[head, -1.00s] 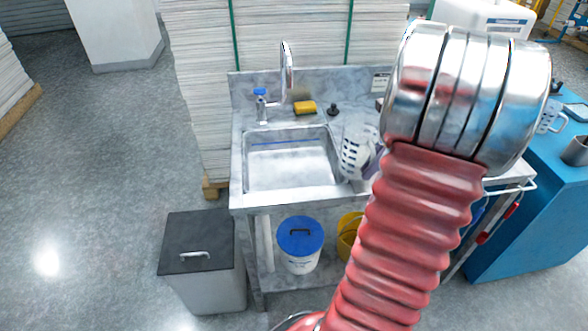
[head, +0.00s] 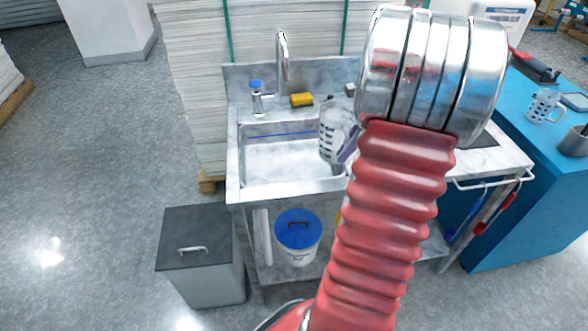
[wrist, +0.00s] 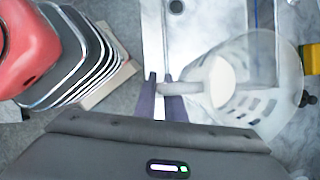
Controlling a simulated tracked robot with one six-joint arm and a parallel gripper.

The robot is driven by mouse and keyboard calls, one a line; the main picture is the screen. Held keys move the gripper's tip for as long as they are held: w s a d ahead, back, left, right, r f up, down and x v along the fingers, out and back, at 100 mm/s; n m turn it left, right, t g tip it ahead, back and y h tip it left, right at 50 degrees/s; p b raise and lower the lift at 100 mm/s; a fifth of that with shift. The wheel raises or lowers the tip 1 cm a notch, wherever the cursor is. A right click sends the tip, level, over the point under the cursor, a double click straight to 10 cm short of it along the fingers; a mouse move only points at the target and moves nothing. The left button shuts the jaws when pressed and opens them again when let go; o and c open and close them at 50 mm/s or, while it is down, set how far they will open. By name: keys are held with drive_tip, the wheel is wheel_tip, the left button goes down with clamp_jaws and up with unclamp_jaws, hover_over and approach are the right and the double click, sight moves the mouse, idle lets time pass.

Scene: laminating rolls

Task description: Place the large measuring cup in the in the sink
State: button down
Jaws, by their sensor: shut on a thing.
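The large measuring cup (head: 331,135) is clear with dark markings and shows just left of my arm in the head view. It is over the right part of the sink (head: 282,162), a steel basin. In the wrist view the cup (wrist: 255,85) is on the right, and its handle is between the two fingers of my gripper (wrist: 167,95), which is shut on it. My arm hides most of the gripper in the head view. The height of the cup above the basin floor is hard to tell.
A faucet (head: 283,65), a soap bottle (head: 257,98) and a yellow sponge (head: 302,100) stand along the sink's back edge. A smaller measuring cup (head: 542,106) stands on the blue table (head: 500,215) at right. A grey bin (head: 203,265) stands at front left.

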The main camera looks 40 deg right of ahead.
drive_tip(key=w+a+f, duration=0.1)
drive_tip(key=w+a, duration=0.2)
drive_tip(key=w, duration=0.4)
drive_tip(key=w+a+f, duration=0.2)
drive_tip(key=w+a, duration=0.1)
drive_tip(key=w, duration=0.5)
drive_tip(key=shift+f, duration=0.15)
drive_tip(key=shift+s, duration=0.1)
wheel_tip(320, 180, down, 6)
drive_tip(key=shift+f, duration=0.25)
drive_tip(key=shift+f, duration=1.75)
drive_tip(key=c, duration=1.8)
unclamp_jaws()
drive_tip(key=shift+f, duration=0.1)
drive_tip(key=shift+c, duration=0.2)
